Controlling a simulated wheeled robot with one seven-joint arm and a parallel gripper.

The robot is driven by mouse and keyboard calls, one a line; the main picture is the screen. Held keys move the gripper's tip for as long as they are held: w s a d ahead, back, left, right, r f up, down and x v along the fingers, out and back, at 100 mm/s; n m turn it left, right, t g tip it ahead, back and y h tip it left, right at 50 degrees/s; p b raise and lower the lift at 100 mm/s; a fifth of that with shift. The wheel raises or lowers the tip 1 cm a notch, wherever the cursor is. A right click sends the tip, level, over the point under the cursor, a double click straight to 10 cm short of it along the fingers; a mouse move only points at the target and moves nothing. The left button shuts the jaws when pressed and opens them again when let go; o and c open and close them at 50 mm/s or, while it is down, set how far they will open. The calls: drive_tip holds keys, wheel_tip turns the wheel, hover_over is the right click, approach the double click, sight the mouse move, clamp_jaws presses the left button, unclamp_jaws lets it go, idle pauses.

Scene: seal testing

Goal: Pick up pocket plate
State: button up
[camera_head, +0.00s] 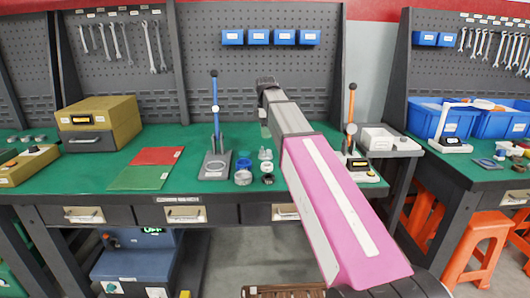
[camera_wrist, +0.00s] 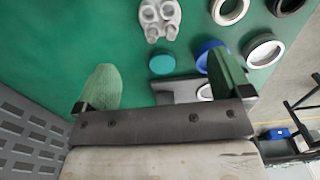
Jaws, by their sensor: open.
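A light grey piece with several round cups (camera_wrist: 160,18) lies on the green mat at the top of the wrist view. It looks most like the pocket plate, but I cannot be sure. It shows small in the head view (camera_head: 265,154). My gripper (camera_wrist: 165,85) is open and empty, its two green fingers spread wide above the mat. The grey piece lies beyond the fingertips, not between them. In the head view my pink and grey arm reaches over the bench, and the gripper is small and partly hidden there.
A teal disc (camera_wrist: 162,63), a blue ring (camera_wrist: 208,52), white rings (camera_wrist: 265,50) and a black ring (camera_wrist: 288,5) lie close by. A grey flat base (camera_wrist: 180,90) is partly hidden by my gripper. A blue-handled press (camera_head: 215,120) stands left; red and green sheets (camera_head: 140,178) lie flat.

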sight(266, 155)
drive_tip(key=shift+f, duration=5.4)
drive_tip(key=c, duration=1)
